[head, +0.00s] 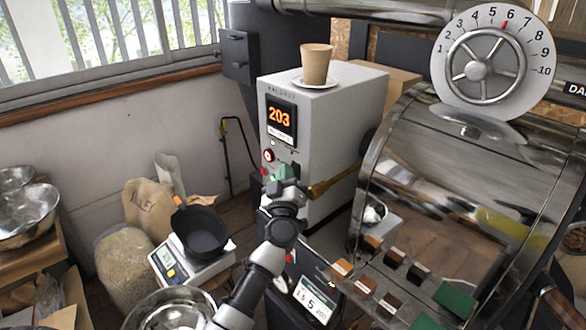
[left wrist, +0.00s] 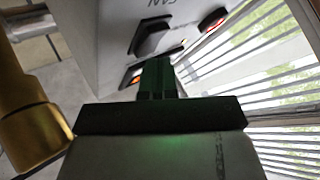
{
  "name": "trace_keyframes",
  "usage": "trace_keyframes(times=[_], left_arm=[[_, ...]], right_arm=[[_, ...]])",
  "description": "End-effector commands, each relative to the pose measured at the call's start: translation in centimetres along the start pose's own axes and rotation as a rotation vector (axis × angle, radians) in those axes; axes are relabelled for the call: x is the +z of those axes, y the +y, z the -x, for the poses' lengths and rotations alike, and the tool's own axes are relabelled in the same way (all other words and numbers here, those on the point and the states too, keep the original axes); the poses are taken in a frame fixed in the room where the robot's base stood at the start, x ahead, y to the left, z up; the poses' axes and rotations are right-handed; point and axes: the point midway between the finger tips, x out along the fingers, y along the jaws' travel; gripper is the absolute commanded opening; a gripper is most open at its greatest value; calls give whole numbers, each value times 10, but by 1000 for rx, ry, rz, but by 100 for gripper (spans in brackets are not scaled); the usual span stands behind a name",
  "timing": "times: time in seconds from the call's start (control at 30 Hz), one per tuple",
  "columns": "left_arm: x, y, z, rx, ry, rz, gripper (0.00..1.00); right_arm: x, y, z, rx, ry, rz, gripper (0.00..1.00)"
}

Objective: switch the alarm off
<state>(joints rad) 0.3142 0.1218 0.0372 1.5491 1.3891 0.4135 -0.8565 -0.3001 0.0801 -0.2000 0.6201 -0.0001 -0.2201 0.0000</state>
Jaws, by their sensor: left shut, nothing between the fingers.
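The light grey control cabinet (head: 335,110) shows an orange 203 on its black display (head: 281,118). Below it is a red round button (head: 268,155) in a pale ring, which also glows red in the left wrist view (left wrist: 213,19). A black rocker switch (left wrist: 152,37) sits by a FAN label. A second, orange-lit switch (left wrist: 131,75) is partly hidden behind my fingers. My left gripper (head: 282,172) is shut and empty, its green fingertips (left wrist: 157,75) close to the panel's lower switches. I cannot tell whether they touch. No alarm label is readable. My right gripper is not in view.
A brass handle (head: 335,180) juts out just right of my left gripper. A paper cup (head: 316,64) stands on a saucer on the cabinet. The roaster drum (head: 450,180) fills the right. A scale (head: 190,268) with a black pan is at lower left.

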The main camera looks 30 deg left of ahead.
Motion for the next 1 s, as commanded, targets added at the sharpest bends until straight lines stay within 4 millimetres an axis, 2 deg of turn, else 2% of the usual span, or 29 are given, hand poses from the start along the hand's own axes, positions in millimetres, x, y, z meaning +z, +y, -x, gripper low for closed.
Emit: trace_keyframes(times=[0.37, 0.7, 1.0], left_arm=[[0, 1, 0, 0, 0, 1, 0], [-8, -6, 9, 0, -1, 0, 0], [-7, -7, 10, 1, 0, 1, 0]], right_arm=[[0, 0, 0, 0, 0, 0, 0], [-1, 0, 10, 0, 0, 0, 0], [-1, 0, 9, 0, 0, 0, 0]])
